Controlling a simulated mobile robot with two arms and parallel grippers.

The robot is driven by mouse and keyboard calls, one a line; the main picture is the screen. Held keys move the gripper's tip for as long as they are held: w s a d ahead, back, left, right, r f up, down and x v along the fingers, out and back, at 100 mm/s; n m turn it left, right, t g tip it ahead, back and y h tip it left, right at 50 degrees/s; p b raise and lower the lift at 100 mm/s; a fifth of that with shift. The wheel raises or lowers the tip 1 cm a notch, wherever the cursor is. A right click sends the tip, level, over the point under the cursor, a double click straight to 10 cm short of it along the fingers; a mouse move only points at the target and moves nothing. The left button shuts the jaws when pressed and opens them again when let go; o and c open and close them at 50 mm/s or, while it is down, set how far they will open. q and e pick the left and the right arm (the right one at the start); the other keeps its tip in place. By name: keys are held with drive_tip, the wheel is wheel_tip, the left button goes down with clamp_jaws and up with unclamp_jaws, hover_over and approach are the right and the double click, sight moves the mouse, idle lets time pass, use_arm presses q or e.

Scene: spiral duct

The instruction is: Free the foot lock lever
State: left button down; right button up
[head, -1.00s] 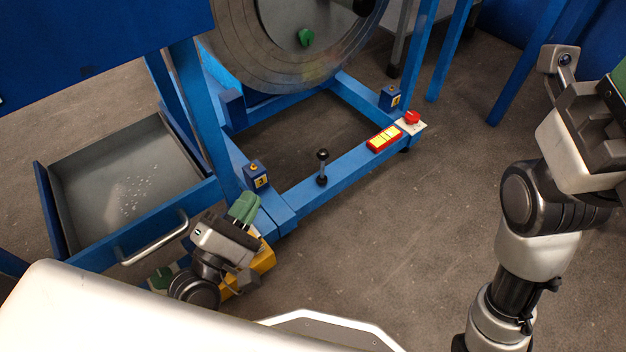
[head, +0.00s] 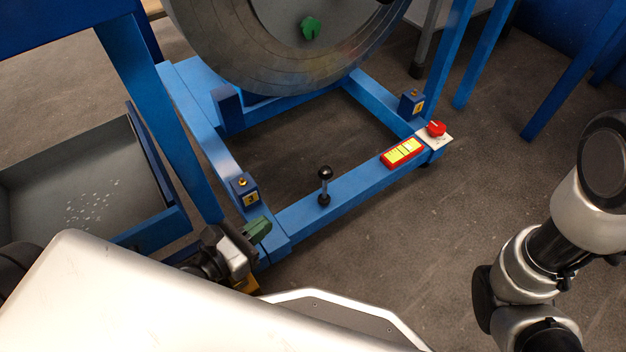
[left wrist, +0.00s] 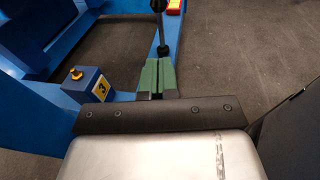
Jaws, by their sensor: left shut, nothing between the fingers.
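The foot lock lever (head: 325,186) is a short dark rod with a black ball knob, standing upright on the front beam of the blue frame (head: 345,188). In the left wrist view the lever (left wrist: 160,25) rises just beyond my fingertips. My left gripper (head: 258,228) has green fingers and is low at the frame's front left corner, left of the lever and apart from it in the head view. Its green fingers (left wrist: 157,75) are shut with nothing between them. My right gripper is out of the head view; only my right arm shows at the right.
A blue box marked 3 (head: 244,189) with a brass button stands on the frame left of the lever. A red-and-yellow panel (head: 402,152) and a red knob (head: 436,129) are to the right. A large grey wheel (head: 290,50) stands behind. An open drawer (head: 90,190) is at left.

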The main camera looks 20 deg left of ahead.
use_arm(q)
drive_tip(key=p, duration=0.4)
approach(325, 186)
drive_tip(key=w+d+r, duration=0.2)
drive_tip(key=w+r, duration=0.1)
drive_tip(key=w, duration=0.2)
drive_tip(key=shift+w+d+f, duration=0.15)
drive_tip(key=shift+w+d, duration=0.1)
drive_tip(key=shift+w, duration=0.05)
